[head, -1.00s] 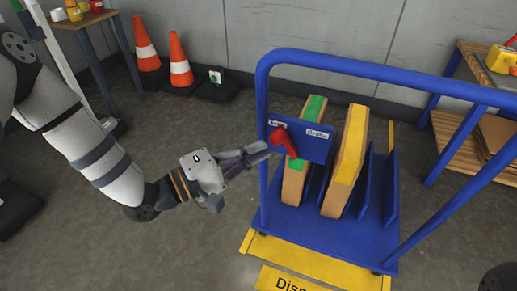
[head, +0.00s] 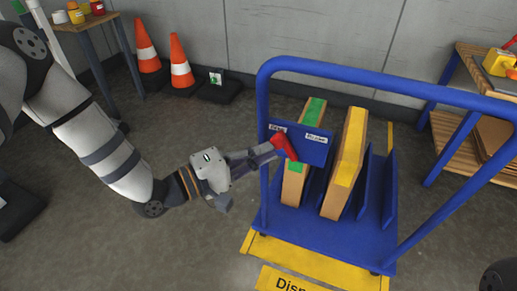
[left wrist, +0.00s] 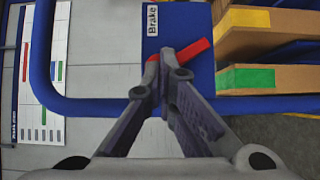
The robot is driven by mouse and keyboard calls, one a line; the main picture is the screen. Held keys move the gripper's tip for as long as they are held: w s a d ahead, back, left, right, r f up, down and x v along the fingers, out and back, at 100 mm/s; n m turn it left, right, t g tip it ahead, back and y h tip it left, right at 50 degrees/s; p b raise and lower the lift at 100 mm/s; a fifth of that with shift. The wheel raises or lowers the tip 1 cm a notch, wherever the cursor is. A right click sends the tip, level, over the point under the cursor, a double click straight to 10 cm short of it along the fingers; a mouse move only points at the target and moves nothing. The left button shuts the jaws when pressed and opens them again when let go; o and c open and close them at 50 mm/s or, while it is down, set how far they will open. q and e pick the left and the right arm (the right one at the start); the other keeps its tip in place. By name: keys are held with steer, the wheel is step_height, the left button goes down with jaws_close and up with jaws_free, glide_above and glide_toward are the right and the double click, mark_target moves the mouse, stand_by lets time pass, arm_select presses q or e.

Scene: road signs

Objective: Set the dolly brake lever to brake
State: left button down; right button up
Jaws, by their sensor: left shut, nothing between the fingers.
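The red brake lever (head: 287,148) is mounted on a blue plate (head: 315,152) on the blue dolly (head: 300,221). In the head view it slants down and to the right. The plate has two white labels; in the left wrist view one label (left wrist: 152,20) reads "Brake", and the red lever (left wrist: 195,49) lies below it. My left gripper (head: 273,149) is shut and empty, its fingertips at the lever's left side. In the left wrist view the fingertips (left wrist: 165,78) overlap the lever's near end; whether they touch is unclear. My right gripper is not in view.
The dolly's blue handle rail (head: 390,73) arches over the plate. Boards with green and yellow edges (head: 345,160) stand in its slots. Orange cones (head: 180,62) stand by the wall. A wooden shelf (head: 470,150) is at the right. The floor left of the dolly is clear.

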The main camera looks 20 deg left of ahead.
mark_target(289, 151)
arm_select(q)
steer(key=d+r+m+g+y+p, duration=0.3)
steer(key=d+r+m+y+p, duration=0.1)
steer(key=p, duration=0.7)
steer(key=shift+d+m+y+p, duration=0.35)
steer(key=shift+d+m+y, duration=0.15)
steer(key=shift+d+m, duration=0.4)
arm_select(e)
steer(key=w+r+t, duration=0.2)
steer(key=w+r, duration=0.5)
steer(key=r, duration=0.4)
arm_select(q)
steer(key=shift+s+a, duration=0.1)
